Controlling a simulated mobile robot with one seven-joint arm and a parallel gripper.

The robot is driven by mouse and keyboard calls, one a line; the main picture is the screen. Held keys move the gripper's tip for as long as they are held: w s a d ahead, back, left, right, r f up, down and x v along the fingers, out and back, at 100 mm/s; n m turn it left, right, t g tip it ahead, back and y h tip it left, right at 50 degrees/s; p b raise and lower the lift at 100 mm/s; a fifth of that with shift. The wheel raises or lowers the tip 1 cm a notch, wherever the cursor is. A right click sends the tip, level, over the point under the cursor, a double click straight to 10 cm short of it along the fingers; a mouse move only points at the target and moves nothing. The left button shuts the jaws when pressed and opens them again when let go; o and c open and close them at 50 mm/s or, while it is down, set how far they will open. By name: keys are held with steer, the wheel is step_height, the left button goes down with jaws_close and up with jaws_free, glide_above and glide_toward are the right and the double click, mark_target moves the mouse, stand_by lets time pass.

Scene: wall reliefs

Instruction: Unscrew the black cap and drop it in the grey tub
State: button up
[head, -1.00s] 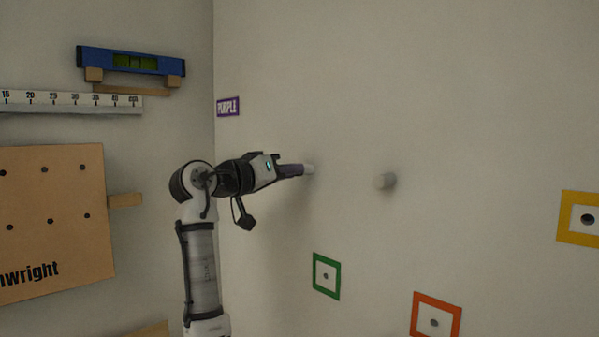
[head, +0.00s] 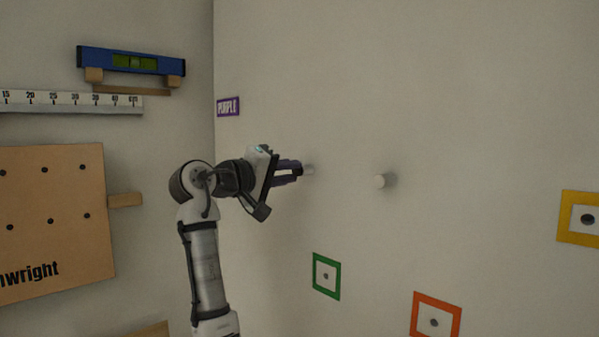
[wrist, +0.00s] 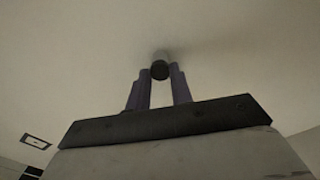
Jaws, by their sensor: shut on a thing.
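The black cap (wrist: 159,71) shows in the wrist view as a dark round end on a grey stub (wrist: 160,55) that stands out from the wall. My gripper (wrist: 160,73) has its two purple fingers on either side of the cap and is shut on it. In the head view my gripper (head: 300,168) reaches right to the pale stub (head: 309,170) on the wall, and its fingers hide the cap. I see no grey tub in either view.
A second pale stub (head: 381,181) stands out from the wall to the right. Green (head: 326,276), orange (head: 435,321) and yellow (head: 587,219) square frames are on the wall. A purple label (head: 228,106) is near the corner. A pegboard (head: 50,240) and spirit level (head: 132,61) are left.

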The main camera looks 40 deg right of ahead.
steer(key=shift+n, duration=1.1)
steer(key=shift+n, duration=0.8)
steer(key=n, duration=0.3)
steer(key=shift+n, duration=0.3)
steer(key=o, duration=0.7)
steer(key=shift+s, duration=0.1)
